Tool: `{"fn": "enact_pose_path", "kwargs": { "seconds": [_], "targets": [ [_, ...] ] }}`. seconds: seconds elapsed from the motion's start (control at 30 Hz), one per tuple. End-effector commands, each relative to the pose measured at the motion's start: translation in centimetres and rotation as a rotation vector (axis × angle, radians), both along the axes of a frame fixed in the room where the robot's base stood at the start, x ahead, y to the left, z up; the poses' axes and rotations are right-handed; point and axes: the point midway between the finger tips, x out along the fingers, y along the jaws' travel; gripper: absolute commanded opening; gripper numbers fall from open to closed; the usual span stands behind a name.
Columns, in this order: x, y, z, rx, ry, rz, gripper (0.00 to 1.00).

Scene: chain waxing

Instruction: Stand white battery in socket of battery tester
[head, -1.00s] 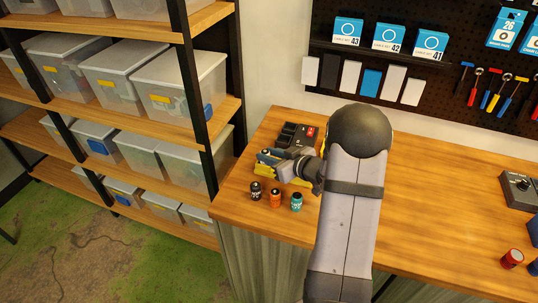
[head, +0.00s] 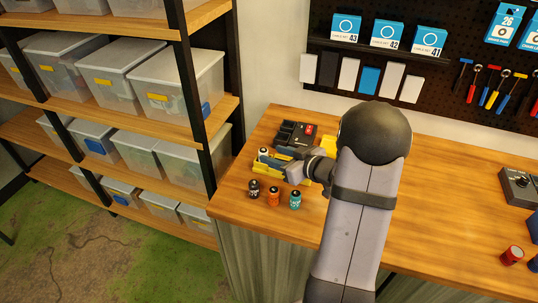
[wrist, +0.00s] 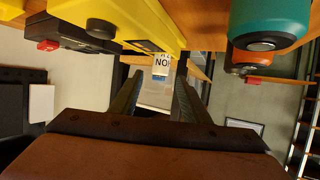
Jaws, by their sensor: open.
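The white battery (head: 263,153) stands upright at the left end of the yellow battery tester (head: 318,178). In the wrist view the white battery (wrist: 161,66) shows beyond my fingertips, with its base end hidden at the edge of the yellow tester (wrist: 135,25); how deep it sits in the socket cannot be told. My gripper (head: 279,166) is open and empty, just right of the battery. In the wrist view my two fingers (wrist: 157,85) are apart, with a gap between them and the battery.
A black, a teal and an orange battery (head: 273,196) stand in a row in front of the tester. A black device with a red button (head: 297,133) lies behind it.

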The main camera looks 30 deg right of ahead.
Motion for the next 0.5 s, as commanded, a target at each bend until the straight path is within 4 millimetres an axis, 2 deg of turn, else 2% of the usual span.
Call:
{"fn": "enact_pose_path", "kwargs": {
  "seconds": [0.1, 0.3, 0.5],
  "targets": [
    [-2.1, -0.7, 0.8, -0.003, -0.002, -0.004, 0.43],
    [-4.9, -1.5, 2.1, -0.001, 0.0, -0.004, 0.43],
    [-6.6, -1.9, 2.8, 0.0, -0.001, -0.001, 0.43]
  ]
}}
